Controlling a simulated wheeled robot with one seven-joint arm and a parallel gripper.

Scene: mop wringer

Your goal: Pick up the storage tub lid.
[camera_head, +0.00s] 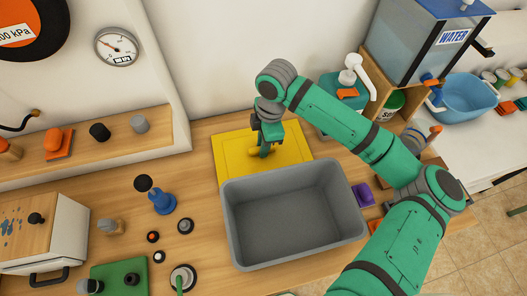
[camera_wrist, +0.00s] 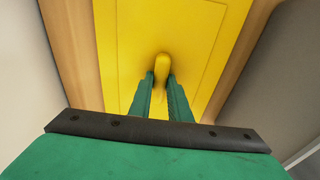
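The storage tub lid (camera_head: 229,147) is a flat yellow panel with a raised rounded handle (camera_wrist: 162,65) at its middle. It lies on the wooden counter behind the grey tub, close to the wall. My gripper (camera_head: 266,150) reaches down over the lid from above. In the wrist view my gripper's two green fingers (camera_wrist: 161,80) stand one on each side of the handle, and both appear to touch it. The gripper looks shut on the handle. The lid appears to rest flat, and its near edge is partly hidden by the tub.
The open, empty grey tub (camera_head: 295,258) stands right in front of the lid. A blue plunger-like piece (camera_head: 162,202) and small round parts lie to its left. A purple block (camera_head: 362,195) is to its right. A water tank (camera_head: 425,45) stands at the back right.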

